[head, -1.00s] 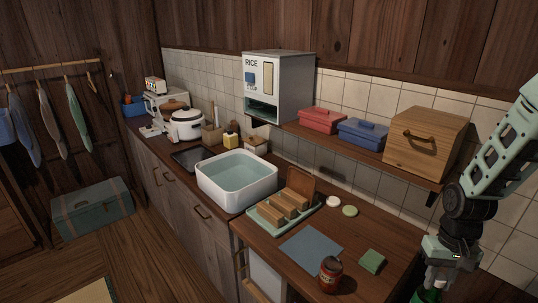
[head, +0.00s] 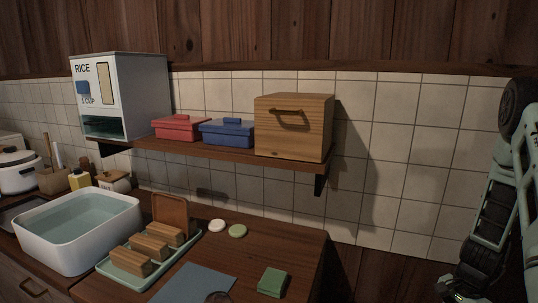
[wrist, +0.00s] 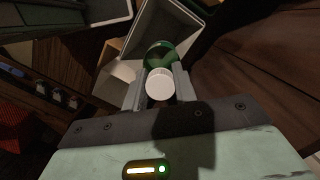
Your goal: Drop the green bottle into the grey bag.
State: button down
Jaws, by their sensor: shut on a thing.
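In the wrist view my gripper (wrist: 160,88) is shut on the green bottle (wrist: 158,54), whose white cap (wrist: 160,84) faces the camera between the two fingers. Beyond the bottle is a pale grey, open-topped thing with straight walls (wrist: 120,74). It looks like the grey bag, but I cannot be sure. The bottle overlaps it in the picture; I cannot tell how far above or inside its opening the bottle is. In the head view only part of my arm shows at the right edge; the bottle and gripper are out of that frame.
The counter holds a white basin (head: 45,245), a green tray (head: 112,268) with wooden blocks, a blue mat (head: 192,284) and a green sponge (head: 272,282). Above it a shelf (head: 230,156) carries a rice dispenser (head: 150,92), red and blue boxes and a wooden box (head: 293,130).

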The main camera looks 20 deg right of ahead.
notch_tip(320, 180, down, 6)
jog(key=b, duration=0.4)
jog(key=shift+r, duration=0.2)
jog(key=c, duration=1)
grip_release()
jog(key=shift+c, duration=0.2)
jog(key=shift+r, duration=0.15)
notch_tip(320, 180, up, 17)
jog(key=d+p, duration=0.1)
jog(key=d, duration=0.1)
jog(key=shift+w+d+p, duration=0.15)
jog(key=shift+d+p, duration=0.15)
jog(key=shift+p, duration=0.05)
